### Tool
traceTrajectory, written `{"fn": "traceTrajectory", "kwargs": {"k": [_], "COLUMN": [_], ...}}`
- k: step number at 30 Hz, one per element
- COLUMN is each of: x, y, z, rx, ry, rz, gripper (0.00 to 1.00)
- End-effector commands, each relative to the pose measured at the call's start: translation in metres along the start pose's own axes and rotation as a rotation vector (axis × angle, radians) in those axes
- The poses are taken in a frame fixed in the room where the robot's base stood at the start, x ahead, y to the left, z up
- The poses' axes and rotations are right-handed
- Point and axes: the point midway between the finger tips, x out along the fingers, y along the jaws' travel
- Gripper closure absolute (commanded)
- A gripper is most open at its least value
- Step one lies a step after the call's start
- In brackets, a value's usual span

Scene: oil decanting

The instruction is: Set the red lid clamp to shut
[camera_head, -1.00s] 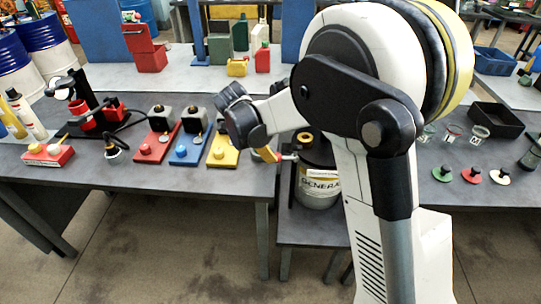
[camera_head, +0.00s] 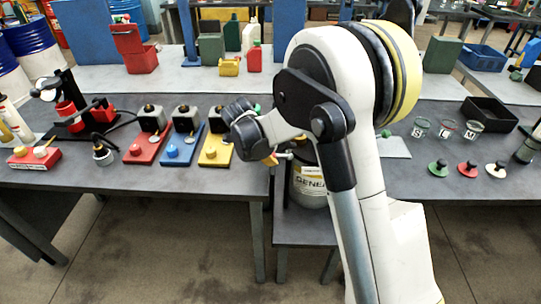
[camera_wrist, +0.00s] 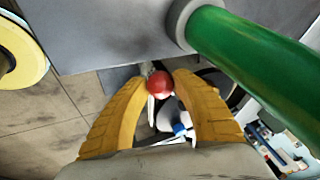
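My gripper (camera_head: 270,159) is at the front edge of the workbench, left of the can lettered "GENE…" (camera_head: 309,182). In the wrist view its two yellow fingers (camera_wrist: 161,82) come together around a round red knob (camera_wrist: 160,81). The knob sits between the fingertips and appears to touch both. It looks like the end of the red lid clamp's lever; the clamp's body is hidden. In the head view a short grey stem (camera_head: 285,155) runs right from the fingertips toward the can, and the knob is hidden by the fingers.
A thick green cylinder (camera_wrist: 255,60) lies close to the fingers in the wrist view. Red (camera_head: 143,150), blue (camera_head: 180,150) and yellow (camera_head: 216,152) stands are left of my gripper. A black tray (camera_head: 489,113) and small lids (camera_head: 467,169) are at right.

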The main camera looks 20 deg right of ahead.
Motion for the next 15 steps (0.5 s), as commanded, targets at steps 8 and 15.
{"fn": "traceTrajectory", "kwargs": {"k": [8,15], "x": [-0.002,-0.008], "y": [-0.001,-0.008], "z": [-0.002,-0.012], "rx": [0.003,0.016], "ry": [-0.014,-0.099], "rz": [0.008,0.059], "gripper": [1.0,1.0]}}
